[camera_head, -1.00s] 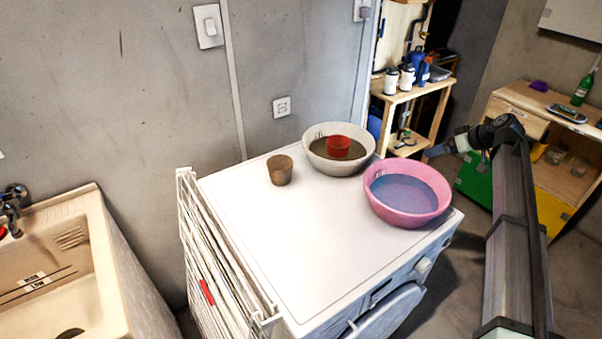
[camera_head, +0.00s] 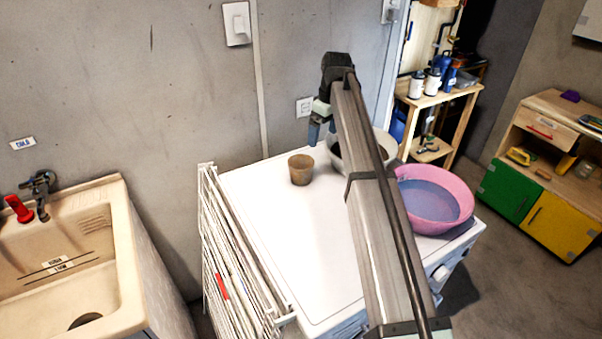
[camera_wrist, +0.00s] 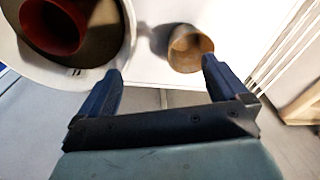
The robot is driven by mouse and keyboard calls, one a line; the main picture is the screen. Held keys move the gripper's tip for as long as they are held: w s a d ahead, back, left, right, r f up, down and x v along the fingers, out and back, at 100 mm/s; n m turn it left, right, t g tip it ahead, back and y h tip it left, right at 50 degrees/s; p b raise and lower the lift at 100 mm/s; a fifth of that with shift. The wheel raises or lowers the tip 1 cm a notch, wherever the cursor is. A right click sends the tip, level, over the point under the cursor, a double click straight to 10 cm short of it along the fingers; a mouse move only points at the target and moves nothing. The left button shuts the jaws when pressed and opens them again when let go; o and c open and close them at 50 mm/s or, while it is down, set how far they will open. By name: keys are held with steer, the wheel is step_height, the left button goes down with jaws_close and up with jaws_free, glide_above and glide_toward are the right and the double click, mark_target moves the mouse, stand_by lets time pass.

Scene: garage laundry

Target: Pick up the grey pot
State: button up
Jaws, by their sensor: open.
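The pot (camera_head: 301,170) is small and brownish-grey, standing upright on the white top of the washing machine (camera_head: 290,225). It also shows in the wrist view (camera_wrist: 188,48), beyond the right fingertip. My gripper (camera_head: 320,132) is above the back of the machine, up and slightly right of the pot in the head view. In the wrist view my gripper (camera_wrist: 160,68) is open, with nothing between its fingers. The pot is apart from the fingers and lies off to the right of their middle.
A white basin (camera_head: 341,163), partly behind my arm, holds a red pot (camera_wrist: 55,22). A pink basin (camera_head: 435,203) stands at the machine's right. A white drying rack (camera_head: 235,265) leans at its left, beside a sink (camera_head: 100,240). The machine's front left top is clear.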

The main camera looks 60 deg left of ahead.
steer(key=s+a+r, duration=0.1)
steer(key=s+a, duration=0.2)
steer(key=s, duration=0.3)
steer(key=h, duration=0.1)
glide_above(301, 167)
steer(key=s+d, duration=0.2)
steer(key=shift+n+t, duration=0.3)
steer(key=shift+t, duration=0.1)
step_height(301, 167, down, 8)
steer(key=shift+d+f, duration=0.1)
steer(key=shift+f, duration=0.1)
steer(key=shift+w+d+f, duration=0.15)
steer(key=shift+f, duration=1.2)
steer(key=shift+w+d+f, duration=0.1)
steer(key=shift+f, duration=1.2)
steer(key=shift+c, duration=0.4)
steer(key=c, duration=0.7)
steer(key=shift+r, duration=0.15)
